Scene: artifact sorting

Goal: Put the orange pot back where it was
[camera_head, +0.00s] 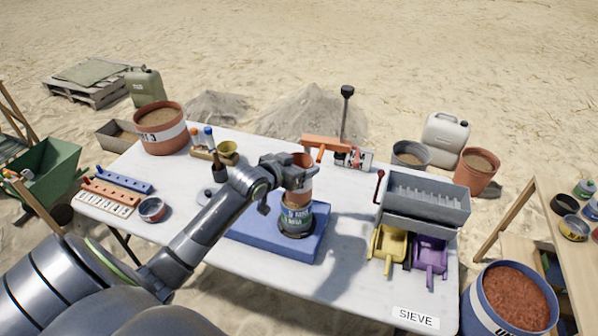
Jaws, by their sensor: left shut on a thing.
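The orange pot (299,197) is upright near the middle of the table, with a dark lettered band around its lower part. My left gripper (298,179) is shut on it near the top and hides part of its side. Below the pot is a dark round base (297,232) on the blue pad (262,236). I cannot tell whether the pot touches this base or is a little above it. My right gripper is not in view.
A grey sieve box (425,205) with yellow (388,245) and purple (430,256) scoops stands at the right, behind a SIEVE label (416,317). An upright black-knobbed handle (346,110) stands behind the pot. A large sand-filled tub (160,130) is at the back left. The table's front middle is clear.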

